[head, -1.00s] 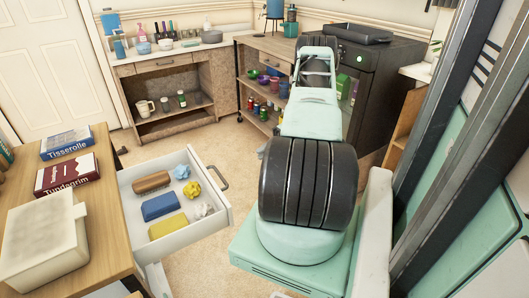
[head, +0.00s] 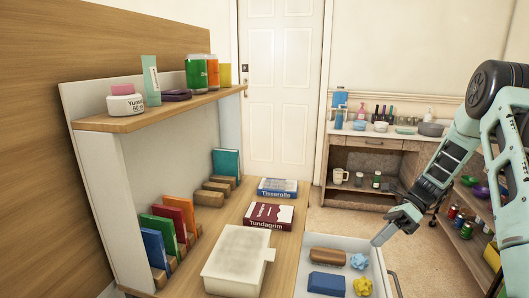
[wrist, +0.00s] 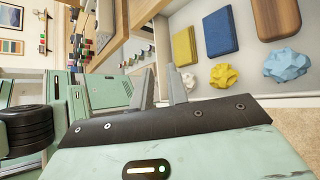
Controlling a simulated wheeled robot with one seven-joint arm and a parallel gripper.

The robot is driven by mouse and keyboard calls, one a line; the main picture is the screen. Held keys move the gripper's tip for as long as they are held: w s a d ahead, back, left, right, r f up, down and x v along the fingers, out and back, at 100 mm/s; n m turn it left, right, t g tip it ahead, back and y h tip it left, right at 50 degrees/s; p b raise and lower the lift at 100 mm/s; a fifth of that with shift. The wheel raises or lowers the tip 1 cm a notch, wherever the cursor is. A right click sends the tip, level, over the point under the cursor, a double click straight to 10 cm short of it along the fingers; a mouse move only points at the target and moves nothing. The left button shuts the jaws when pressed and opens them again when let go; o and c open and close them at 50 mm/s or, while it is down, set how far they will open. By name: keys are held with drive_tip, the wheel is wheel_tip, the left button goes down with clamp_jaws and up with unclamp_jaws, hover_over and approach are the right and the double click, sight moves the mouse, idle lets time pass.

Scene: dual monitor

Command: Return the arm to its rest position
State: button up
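My arm (head: 441,167) comes in from the right edge of the head view and reaches down to the left. My gripper (head: 378,241) is above the right part of the open drawer (head: 381,273), pointing down and left. In the wrist view my gripper (wrist: 160,72) shows two grey fingers with a gap between them and nothing held. The drawer holds a brown block (head: 327,256), a blue block (head: 326,283), a blue crumpled piece (head: 358,261) and a yellow crumpled piece (head: 362,286). The wrist view also shows a yellow block (wrist: 184,47) and a white crumpled piece (wrist: 224,76).
The desk (head: 232,217) bears a lidded white box (head: 236,260), two lying books and a hutch shelf (head: 130,121) with small items. A low cabinet (head: 364,158) stands by the back wall. Carpet (head: 412,248) lies right of the drawer.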

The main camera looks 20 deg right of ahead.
drive_tip(key=s+a+r+n+g+h+p, duration=0.1)
drive_tip(key=a+r+n+h, duration=0.1)
drive_tip(key=a+r+n, duration=0.4)
drive_tip(key=s+a+r+n+g+h+p, duration=0.15)
drive_tip(key=a+n, duration=0.25)
drive_tip(key=a, duration=0.4)
drive_tip(key=s+a+r+n+g+h+p, duration=0.1)
drive_tip(key=a+r+n+h, duration=0.2)
drive_tip(key=a+n, duration=0.35)
drive_tip(key=s+a+r+n+t+h+p, duration=0.1)
drive_tip(key=s+a+r+n+t+h, duration=0.1)
drive_tip(key=s+a+n, duration=0.5)
drive_tip(key=s+a+r+n+t+h+p, duration=0.2)
drive_tip(key=s+a+r+n, duration=0.3)
drive_tip(key=s+a+n, duration=0.2)
drive_tip(key=s+n, duration=0.2)
drive_tip(key=n, duration=0.2)
drive_tip(key=shift+s+r, duration=0.2)
drive_tip(key=shift+s, duration=0.05)
